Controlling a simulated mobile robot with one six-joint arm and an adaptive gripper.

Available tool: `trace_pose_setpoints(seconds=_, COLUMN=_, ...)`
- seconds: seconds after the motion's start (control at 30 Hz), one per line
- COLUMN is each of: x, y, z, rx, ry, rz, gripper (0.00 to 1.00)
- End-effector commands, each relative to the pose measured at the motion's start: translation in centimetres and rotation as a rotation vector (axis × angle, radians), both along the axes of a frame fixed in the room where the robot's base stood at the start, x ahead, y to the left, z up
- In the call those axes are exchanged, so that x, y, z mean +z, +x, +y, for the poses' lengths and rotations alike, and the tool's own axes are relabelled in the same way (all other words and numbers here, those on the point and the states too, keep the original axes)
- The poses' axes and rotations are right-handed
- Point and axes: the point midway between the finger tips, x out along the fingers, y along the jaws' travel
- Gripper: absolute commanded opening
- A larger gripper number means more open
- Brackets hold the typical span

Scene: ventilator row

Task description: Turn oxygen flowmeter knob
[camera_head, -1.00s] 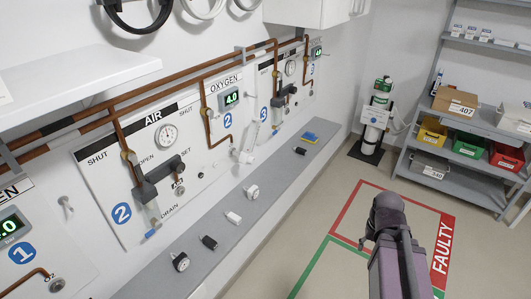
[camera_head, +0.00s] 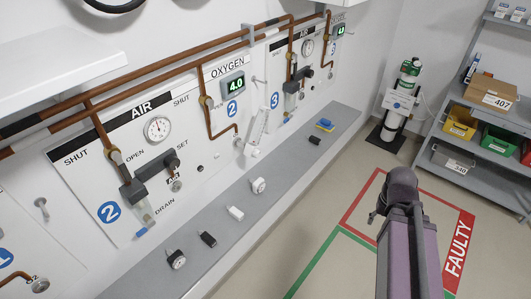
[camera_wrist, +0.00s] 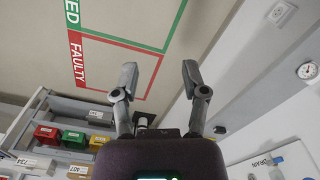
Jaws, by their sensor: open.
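The oxygen panel marked 2 hangs on the left wall in the head view, with a green display (camera_head: 233,85) reading 4.0. A clear oxygen flowmeter tube (camera_head: 259,125) leans at its lower right. A small pale knob (camera_head: 253,152) appears at the tube's foot, too small to read its setting. My arm is at the lower right, over the floor and well apart from the wall panels. My gripper (camera_wrist: 160,72) is open and empty in the wrist view, its two fingers spread. The fingertips are not clear in the head view.
The grey ledge (camera_head: 225,225) below the panels carries several small black, white and blue fittings. An air panel (camera_head: 157,129) is left of the oxygen panel. A gas cylinder (camera_head: 398,105) and a shelf unit (camera_head: 433,152) with bins stand at the right. The floor between is clear.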

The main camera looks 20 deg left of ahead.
Motion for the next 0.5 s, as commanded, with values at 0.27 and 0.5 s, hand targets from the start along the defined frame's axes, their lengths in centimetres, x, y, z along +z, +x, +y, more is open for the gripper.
trace_pose_setpoints(seconds=0.27, x=0.00, y=-0.01, z=0.00, rx=0.000, ry=0.000, rz=0.000, gripper=0.57)
trace_pose_setpoints(seconds=0.5, x=-0.48, y=0.32, z=0.71, rx=0.030, ry=0.027, rz=-0.011, gripper=0.78)
